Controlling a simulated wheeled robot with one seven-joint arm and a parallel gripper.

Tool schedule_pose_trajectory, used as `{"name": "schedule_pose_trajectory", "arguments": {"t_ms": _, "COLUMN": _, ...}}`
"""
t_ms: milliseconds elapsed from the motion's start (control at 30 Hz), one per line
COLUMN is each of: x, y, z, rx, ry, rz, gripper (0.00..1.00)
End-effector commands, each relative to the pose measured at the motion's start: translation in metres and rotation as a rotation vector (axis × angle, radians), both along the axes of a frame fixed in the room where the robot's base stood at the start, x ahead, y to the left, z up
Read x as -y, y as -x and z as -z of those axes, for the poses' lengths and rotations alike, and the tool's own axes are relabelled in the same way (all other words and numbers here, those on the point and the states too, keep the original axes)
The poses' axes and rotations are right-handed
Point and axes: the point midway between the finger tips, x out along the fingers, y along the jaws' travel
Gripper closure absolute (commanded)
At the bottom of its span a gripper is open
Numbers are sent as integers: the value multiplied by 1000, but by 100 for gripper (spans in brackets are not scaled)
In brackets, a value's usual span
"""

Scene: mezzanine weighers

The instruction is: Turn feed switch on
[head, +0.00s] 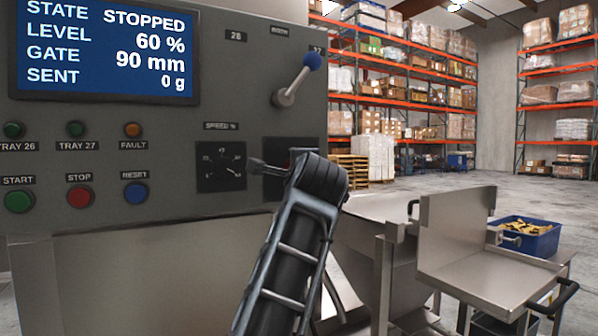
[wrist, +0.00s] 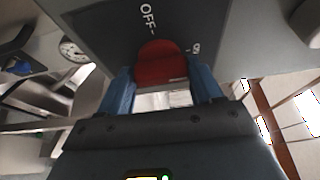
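The feed switch is a red knob (wrist: 160,62) on a dark plate marked OFF and ON in the wrist view. OFF is printed above the knob and ON, partly cut by its edge, to its right. In the head view the switch's dark plate (head: 278,188) is mostly hidden behind my arm. My gripper (wrist: 161,82) has its two blue fingers on either side of the knob, close to its edges. I cannot tell whether they press on it. The knob's exact pointing direction is unclear.
The grey panel's screen (head: 105,45) reads STOPPED. A speed dial (head: 221,166) sits left of the switch, and a blue-tipped lever (head: 298,82) above it. Start, stop and reset buttons are at lower left. A steel tray (head: 490,270) and blue bin (head: 525,238) stand right.

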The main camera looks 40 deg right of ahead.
Motion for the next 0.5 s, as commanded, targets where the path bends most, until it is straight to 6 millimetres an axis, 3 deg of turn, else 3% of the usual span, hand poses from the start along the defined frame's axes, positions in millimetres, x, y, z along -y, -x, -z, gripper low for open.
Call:
{"name": "schedule_pose_trajectory", "arguments": {"t_ms": 233, "x": 0, "y": 0, "z": 0, "rx": 0, "ry": 1, "rz": 0, "gripper": 13}}
{"name": "schedule_pose_trajectory", "arguments": {"t_ms": 500, "x": -2, "y": 2, "z": -1, "rx": 2, "ry": 3, "rz": 0, "gripper": 13}}
